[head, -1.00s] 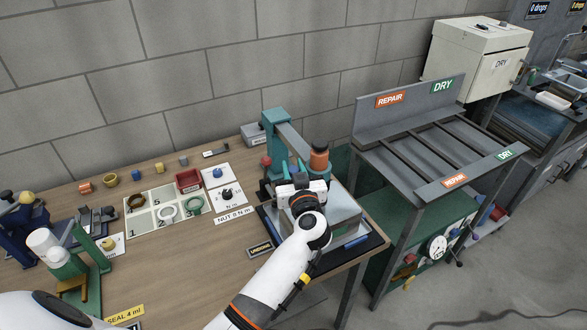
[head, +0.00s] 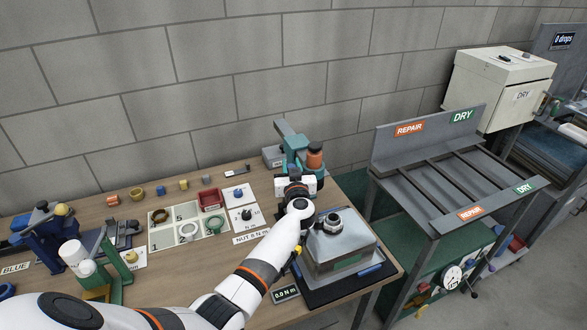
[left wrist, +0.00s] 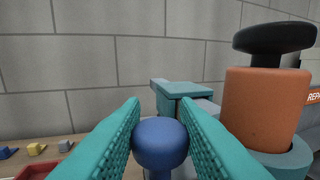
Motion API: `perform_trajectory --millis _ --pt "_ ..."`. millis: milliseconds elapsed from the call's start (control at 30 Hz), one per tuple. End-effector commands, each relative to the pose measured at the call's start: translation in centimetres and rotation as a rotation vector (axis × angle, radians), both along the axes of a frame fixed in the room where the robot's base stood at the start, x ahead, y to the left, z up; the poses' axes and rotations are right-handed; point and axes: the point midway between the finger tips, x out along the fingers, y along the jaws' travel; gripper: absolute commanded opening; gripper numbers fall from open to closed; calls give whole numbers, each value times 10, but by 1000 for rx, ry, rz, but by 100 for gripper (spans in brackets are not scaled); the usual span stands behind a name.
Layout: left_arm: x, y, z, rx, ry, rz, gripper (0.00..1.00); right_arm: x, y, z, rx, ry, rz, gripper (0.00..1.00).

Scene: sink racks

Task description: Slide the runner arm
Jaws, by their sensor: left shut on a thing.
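The runner device stands at the back of the bench, with a teal body (head: 294,146) and a grey bar (head: 284,128) reaching back and left. An orange cylinder with a dark cap (head: 315,156) is on its right side. It also shows large in the left wrist view (left wrist: 262,108). My left gripper (head: 296,178) is in front of the teal body, left of the metal box. In the left wrist view its teal fingers are shut around a blue round knob (left wrist: 160,144). In the head view my arm hides the knob. My right gripper is not in view.
A metal box (head: 345,247) with a round fitting on top (head: 334,222) sits on a dark mat at the bench's right end. A white numbered tray (head: 172,238) with rings lies left of my arm. A grey REPAIR/DRY rack (head: 447,178) stands to the right.

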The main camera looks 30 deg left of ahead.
Motion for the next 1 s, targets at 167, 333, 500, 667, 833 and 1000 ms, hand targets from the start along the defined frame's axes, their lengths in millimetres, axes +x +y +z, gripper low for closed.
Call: perform_trajectory --millis 167,333,500,667,833,1000 --pt "1 2 5 4 -7 3 39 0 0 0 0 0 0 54" --pt "0 1 3 3 -5 2 50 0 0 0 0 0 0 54" --pt "0 0 3 3 -4 2 50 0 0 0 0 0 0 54" --pt "-10 -8 2 0 -2 0 50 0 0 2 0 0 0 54" --pt "-35 -27 1 0 -3 -1 50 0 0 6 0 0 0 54" --pt "-64 -49 0 0 -3 1 50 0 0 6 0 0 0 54"
